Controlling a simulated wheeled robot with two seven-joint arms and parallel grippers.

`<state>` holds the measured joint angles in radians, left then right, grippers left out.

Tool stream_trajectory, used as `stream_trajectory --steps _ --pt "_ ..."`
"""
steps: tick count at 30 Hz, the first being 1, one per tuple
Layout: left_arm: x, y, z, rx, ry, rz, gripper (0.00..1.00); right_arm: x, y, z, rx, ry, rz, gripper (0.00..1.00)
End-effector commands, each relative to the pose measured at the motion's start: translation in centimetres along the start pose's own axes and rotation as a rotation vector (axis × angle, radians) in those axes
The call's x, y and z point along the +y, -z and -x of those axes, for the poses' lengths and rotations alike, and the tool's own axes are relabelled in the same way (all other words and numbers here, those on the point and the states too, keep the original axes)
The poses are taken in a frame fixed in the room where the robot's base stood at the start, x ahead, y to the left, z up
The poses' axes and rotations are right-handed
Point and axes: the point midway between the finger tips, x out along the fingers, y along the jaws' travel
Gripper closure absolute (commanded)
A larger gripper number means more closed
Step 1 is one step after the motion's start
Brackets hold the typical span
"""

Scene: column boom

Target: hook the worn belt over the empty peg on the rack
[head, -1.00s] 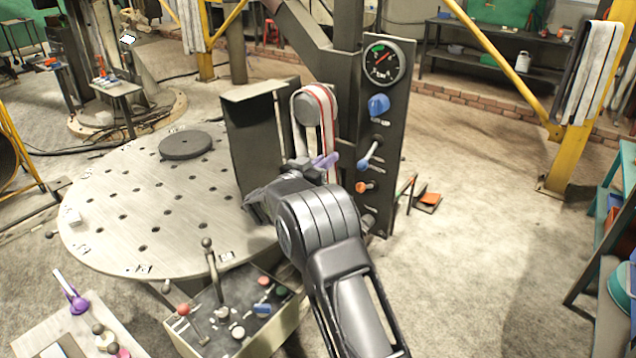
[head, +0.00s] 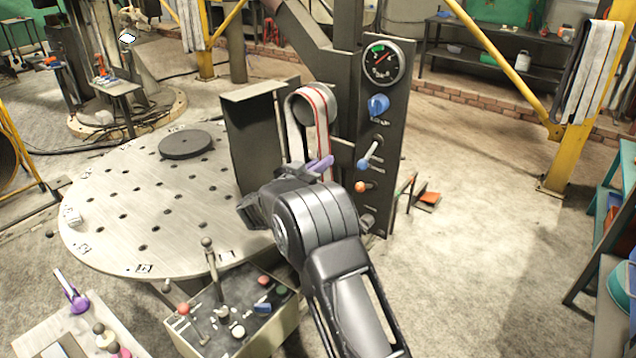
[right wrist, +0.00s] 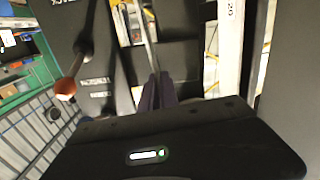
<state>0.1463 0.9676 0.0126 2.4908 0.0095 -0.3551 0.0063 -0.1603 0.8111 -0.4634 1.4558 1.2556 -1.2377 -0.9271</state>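A white belt with a red stripe (head: 323,108), which I take for the worn belt, loops over the grey pulley (head: 306,112) on the dark machine column. My right gripper (head: 320,165) is at the belt's lower front, its purple fingertips close together. In the right wrist view the fingers (right wrist: 159,90) look closed on a thin pale strip (right wrist: 149,48), which appears to be a belt strand seen edge-on. White and black belts hang on a yellow post (head: 597,75) at the right, probably the rack; I cannot make out an empty peg. My left gripper is out of view.
A control panel with a gauge (head: 383,62), a blue knob (head: 378,104) and levers stands just right of the belt. An open dark guard (head: 250,140) stands left of it. A round perforated table (head: 150,225) and control box (head: 235,310) are nearer. The floor at right is mostly clear.

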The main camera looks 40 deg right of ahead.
Motion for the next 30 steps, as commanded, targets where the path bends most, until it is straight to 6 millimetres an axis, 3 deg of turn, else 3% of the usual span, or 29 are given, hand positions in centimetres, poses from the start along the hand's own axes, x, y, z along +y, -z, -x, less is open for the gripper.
stream_trajectory --steps 30 --pt "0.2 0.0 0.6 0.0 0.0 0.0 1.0 0.0 0.1 4.5 0.0 0.0 -0.001 1.0"
